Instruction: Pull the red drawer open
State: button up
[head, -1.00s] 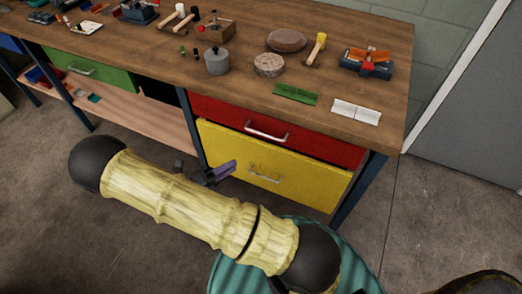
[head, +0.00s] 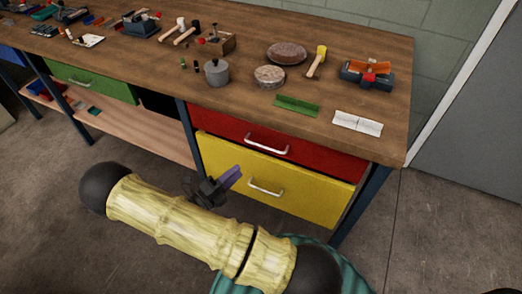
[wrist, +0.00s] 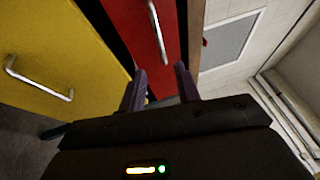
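The red drawer (head: 318,152) sits under the right end of the workbench and looks shut. Its silver bar handle (head: 266,145) is at mid-front; in the wrist view the red front (wrist: 130,22) and handle (wrist: 158,32) are at top centre, ahead of the fingers. My gripper (head: 232,176), with purple fingers, is in front of the drawers, below and left of the red handle in the head view. In the wrist view my gripper (wrist: 161,72) is open, with nothing between its fingers. It is apart from the handle.
A yellow drawer (head: 315,195) with its own handle lies directly below the red one. The wooden benchtop (head: 375,140) above holds a pot, mallets and a vise. A green drawer (head: 100,85) is at left. Floor right of the bench is clear.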

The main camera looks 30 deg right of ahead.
jog(key=x, duration=1.2)
jog(key=shift+d, duration=0.1)
jog(key=shift+c, duration=0.3)
grip_shut()
